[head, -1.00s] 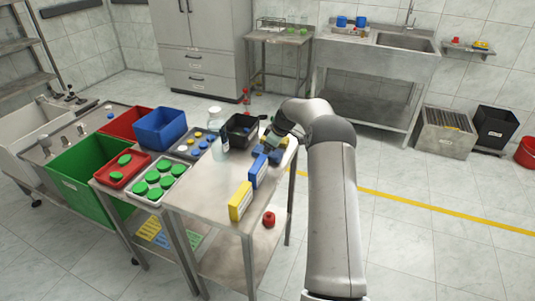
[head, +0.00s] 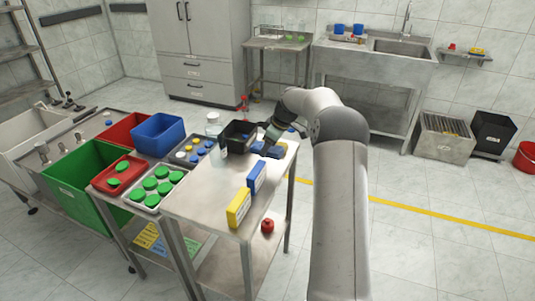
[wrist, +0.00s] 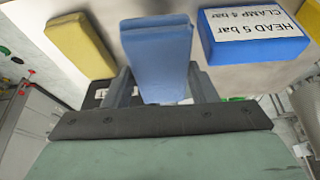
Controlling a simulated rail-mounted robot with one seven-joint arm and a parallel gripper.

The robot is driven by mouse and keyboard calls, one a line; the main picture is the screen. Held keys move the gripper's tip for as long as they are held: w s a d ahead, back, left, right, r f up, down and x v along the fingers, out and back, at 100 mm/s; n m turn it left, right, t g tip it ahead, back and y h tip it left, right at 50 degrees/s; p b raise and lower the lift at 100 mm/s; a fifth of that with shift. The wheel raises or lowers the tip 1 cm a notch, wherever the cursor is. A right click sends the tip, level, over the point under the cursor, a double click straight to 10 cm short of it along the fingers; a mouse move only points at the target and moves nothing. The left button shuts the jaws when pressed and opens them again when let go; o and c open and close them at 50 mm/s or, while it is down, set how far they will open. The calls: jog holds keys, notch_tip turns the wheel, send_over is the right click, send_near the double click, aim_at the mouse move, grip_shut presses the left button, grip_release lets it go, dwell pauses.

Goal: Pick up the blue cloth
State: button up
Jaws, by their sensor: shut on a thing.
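The blue cloth (wrist: 156,55) is a thick folded pad in the middle of the wrist view. My gripper (wrist: 160,88) is shut on it, with one grey finger at each side of its near end. In the head view my gripper (head: 264,138) is over the far part of the steel table, with blue pieces close to it. The contact there is too small to make out. I cannot tell from these views whether the cloth is clear of the table.
A yellow cloth (wrist: 80,42) lies left of the blue one in the wrist view, and a labelled blue block (wrist: 255,37) lies right. A black bin (head: 238,134) stands beside my gripper. Blue (head: 256,177) and yellow (head: 239,208) boxes stand along the steel table's (head: 205,190) right edge.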

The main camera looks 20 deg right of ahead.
jog(key=s+a+r+b, duration=0.2)
jog(key=s+r, duration=0.4)
jog(key=s, duration=0.4)
jog(key=shift+s+a+r, duration=0.2)
jog(key=shift+s+a, duration=0.15)
jog(key=shift+a, duration=0.25)
